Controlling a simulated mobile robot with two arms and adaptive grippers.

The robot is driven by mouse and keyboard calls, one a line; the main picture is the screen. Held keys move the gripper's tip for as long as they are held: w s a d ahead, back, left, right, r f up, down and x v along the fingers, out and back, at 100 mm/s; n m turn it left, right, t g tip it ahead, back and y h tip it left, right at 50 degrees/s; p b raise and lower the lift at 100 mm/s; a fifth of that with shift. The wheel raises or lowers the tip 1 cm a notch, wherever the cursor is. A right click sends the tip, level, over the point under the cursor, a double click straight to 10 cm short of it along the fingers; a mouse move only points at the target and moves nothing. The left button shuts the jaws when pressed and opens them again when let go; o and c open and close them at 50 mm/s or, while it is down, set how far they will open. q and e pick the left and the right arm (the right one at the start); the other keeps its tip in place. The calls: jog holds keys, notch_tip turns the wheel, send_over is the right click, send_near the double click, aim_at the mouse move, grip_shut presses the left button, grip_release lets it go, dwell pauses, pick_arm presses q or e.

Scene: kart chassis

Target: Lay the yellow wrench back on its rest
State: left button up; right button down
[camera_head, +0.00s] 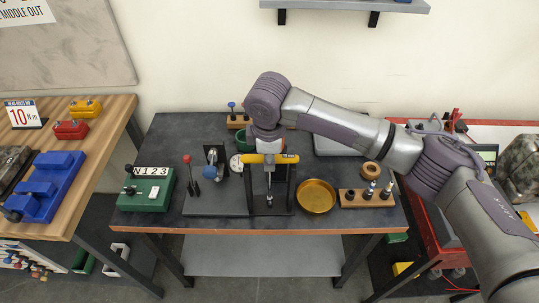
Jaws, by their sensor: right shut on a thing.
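The yellow wrench (282,158) lies level, left to right, at the middle of the dark workbench, with a dark right end. My right gripper (267,150) comes down on it from above and is shut on it. Directly below is a black rest with two upright posts (291,184). The wrench spans the tops of the posts, and I cannot tell whether it touches them or hangs just above. A thin metal shaft hangs down between the posts. The gripper's fingers are small and partly hidden. My left gripper is not in view.
A brass dish (317,196) stands close right of the rest, with a wooden block of bits (367,197) beyond it. To the left are a red-knobbed lever (191,175) and a green counter box (146,190). The front strip of the bench (250,224) is clear.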

jog(key=shift+f, duration=0.2)
jog(key=c, duration=0.9)
grip_release()
jog(key=shift+c, duration=0.2)
jog(key=shift+f, duration=0.1)
notch_tip(320, 180, up, 12)
jog(key=s, duration=0.2)
notch_tip(320, 180, up, 10)
jog(key=p, duration=1.1)
